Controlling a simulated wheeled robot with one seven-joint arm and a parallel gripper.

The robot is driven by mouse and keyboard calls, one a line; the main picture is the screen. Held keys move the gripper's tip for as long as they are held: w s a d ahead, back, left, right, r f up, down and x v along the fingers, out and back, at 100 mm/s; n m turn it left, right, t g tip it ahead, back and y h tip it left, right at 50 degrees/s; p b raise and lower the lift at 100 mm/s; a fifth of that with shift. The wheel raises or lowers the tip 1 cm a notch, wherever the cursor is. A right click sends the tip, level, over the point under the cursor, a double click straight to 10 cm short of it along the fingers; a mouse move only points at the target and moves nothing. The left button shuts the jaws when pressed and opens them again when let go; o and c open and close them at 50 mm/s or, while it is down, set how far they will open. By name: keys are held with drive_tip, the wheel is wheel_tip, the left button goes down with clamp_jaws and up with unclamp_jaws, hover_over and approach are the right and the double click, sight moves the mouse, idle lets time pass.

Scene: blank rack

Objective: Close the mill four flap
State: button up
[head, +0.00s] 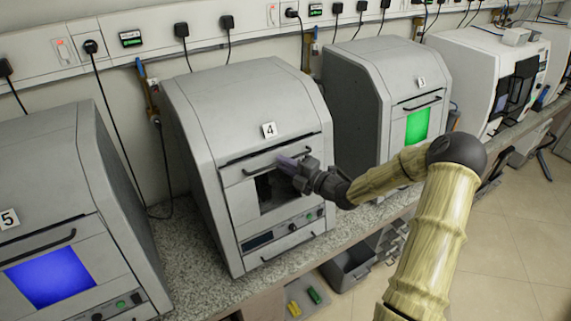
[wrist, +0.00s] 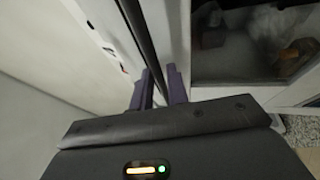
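Mill four (head: 240,95) is the grey cabinet with a "4" label in the middle of the head view. Its flap (head: 235,200) has a dark window (head: 275,190), with no lit colour, and a black bar handle (head: 255,170). A dark gap runs along the flap's top edge, so it looks slightly ajar; how far is hard to tell. My gripper (head: 290,162) is at the right part of the handle. In the wrist view its purple fingers (wrist: 160,90) are close together with the dark handle bar (wrist: 139,35) between them. The window (wrist: 250,40) shows on the right.
Mill three (head: 365,80), with a green window, stands to the right. Mill five (head: 50,170), with a blue window, stands at the left. The speckled counter (head: 190,265) runs beneath. Cables hang from the wall strip (head: 150,30) behind.

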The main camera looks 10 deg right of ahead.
clamp_jaws()
drive_tip(key=shift+w, duration=0.1)
drive_tip(key=shift+w+a+p, duration=0.25)
drive_tip(key=shift+w+p, duration=0.05)
drive_tip(key=shift+w, duration=0.5)
drive_tip(key=shift+o, duration=0.2)
unclamp_jaws()
drive_tip(key=shift+r, duration=0.15)
drive_tip(key=o, duration=0.4)
drive_tip(key=shift+w, duration=0.15)
drive_tip(key=shift+s+f, duration=0.2)
